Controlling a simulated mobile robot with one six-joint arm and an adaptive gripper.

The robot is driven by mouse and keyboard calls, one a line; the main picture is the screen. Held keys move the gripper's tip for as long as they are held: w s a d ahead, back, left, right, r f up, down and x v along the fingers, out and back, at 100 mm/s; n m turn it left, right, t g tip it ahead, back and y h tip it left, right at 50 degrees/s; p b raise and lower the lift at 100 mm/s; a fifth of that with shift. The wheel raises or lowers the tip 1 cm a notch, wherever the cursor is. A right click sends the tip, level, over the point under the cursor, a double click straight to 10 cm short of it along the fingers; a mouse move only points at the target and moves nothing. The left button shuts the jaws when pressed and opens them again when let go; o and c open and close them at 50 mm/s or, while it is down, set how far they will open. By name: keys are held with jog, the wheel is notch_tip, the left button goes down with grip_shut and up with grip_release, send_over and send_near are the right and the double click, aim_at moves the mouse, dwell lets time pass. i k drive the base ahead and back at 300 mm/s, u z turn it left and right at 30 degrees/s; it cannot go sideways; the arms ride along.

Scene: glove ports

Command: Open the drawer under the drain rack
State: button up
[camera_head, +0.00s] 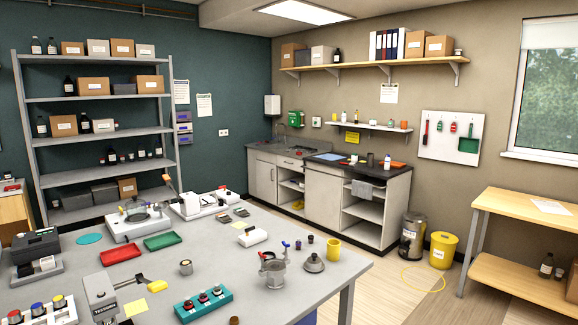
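My gripper is not in view. The counter unit (322,178) stands in the back right corner, across the room behind the long grey table. Its left part has a sink with a tap (283,133). A shallow drawer front (290,162) shows below the worktop near the sink and looks shut. I cannot make out clearly which item is the drain rack; things there are small. A pale door front (323,196) and open shelves are lower down.
The grey table (325,265) fills the foreground, with trays, a moka-pot-like vessel (272,270) and lab devices on it. A steel bin (412,235) and yellow bucket (442,250) stand right of the counter. A yellow loop (423,289) lies on the floor. A wooden bench (525,205) is at right.

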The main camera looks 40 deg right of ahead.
aim_at(294, 164)
jog(key=z, duration=5.3)
jog(key=i, duration=0.1)
jog(key=u, duration=3.25)
jog(key=i, duration=2.6)
